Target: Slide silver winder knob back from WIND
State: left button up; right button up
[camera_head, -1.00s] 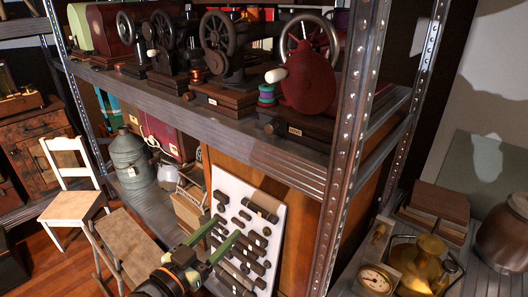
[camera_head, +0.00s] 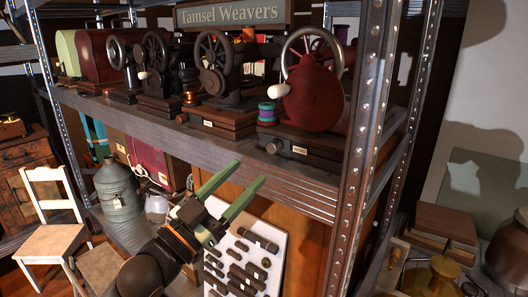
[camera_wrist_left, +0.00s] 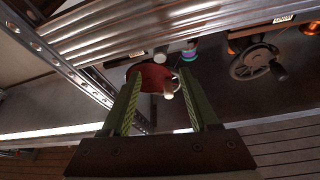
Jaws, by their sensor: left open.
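The red sewing machine (camera_head: 314,92) stands on the upper shelf at the right, on a dark wooden base with a silver handwheel ring and a white handle (camera_head: 279,91). A small round knob (camera_head: 271,147) shows at the front of its base, beside a pale label plate (camera_head: 299,150) too small to read. I cannot tell for sure that this is the winder knob. My left gripper (camera_head: 250,172) is open and empty, in front of and below the shelf edge. In the left wrist view, the red machine (camera_wrist_left: 149,77) appears between the open fingers (camera_wrist_left: 161,77). My right gripper is not seen.
The metal shelf edge (camera_head: 230,153) and a perforated upright post (camera_head: 362,150) bound the space around the red machine. Other sewing machines (camera_head: 217,75) stand to its left, with thread spools (camera_head: 266,112) between. A white board of dark cylinders (camera_head: 240,262) leans below.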

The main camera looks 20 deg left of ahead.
aim_at(270, 149)
pick_arm(q)
jog(key=p+x, duration=0.1)
jog(key=x, duration=0.5)
jog(key=shift+w+d, duration=0.15)
jog(key=shift+w, duration=0.2)
grip_shut()
dwell(1.1)
